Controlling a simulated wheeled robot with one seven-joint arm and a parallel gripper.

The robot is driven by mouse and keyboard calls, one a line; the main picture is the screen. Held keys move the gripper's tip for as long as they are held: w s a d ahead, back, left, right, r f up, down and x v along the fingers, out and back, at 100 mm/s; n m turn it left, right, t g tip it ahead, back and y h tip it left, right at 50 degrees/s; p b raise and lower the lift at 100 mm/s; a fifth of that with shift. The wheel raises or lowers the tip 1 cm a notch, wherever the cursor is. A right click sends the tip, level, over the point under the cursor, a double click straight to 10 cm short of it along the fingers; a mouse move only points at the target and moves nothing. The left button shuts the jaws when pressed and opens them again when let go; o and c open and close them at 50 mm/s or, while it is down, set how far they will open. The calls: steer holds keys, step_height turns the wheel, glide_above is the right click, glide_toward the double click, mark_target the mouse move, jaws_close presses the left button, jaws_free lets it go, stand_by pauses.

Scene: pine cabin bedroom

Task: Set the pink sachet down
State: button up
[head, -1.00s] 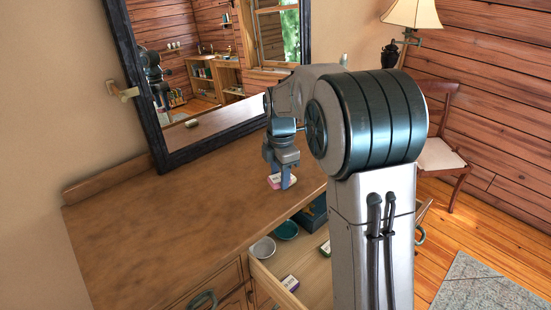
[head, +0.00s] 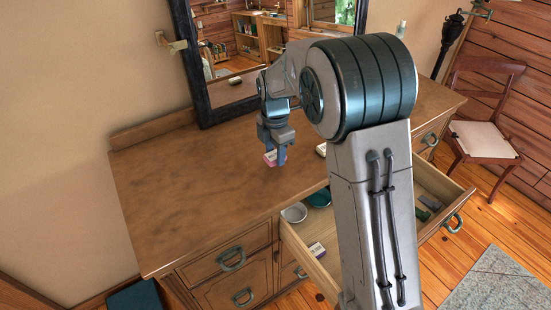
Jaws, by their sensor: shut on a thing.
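The pink sachet (head: 269,158) is small, pink and pale, and sits between the fingers of my gripper (head: 275,156) in the head view. My gripper points down and is shut on it, low over the dresser top (head: 190,185). I cannot tell whether the sachet touches the wood. My fingers hide part of it.
A small pale item (head: 321,149) lies on the dresser top, right of my gripper. A mirror (head: 233,95) stands behind. The left of the dresser top is clear.

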mark_target(275, 155)
steer(key=shift+f+p, duration=0.45)
steer(key=shift+f, duration=1.6)
steer(key=shift+f, duration=0.15)
steer(key=o, duration=1)
steer(key=shift+c, duration=0.2)
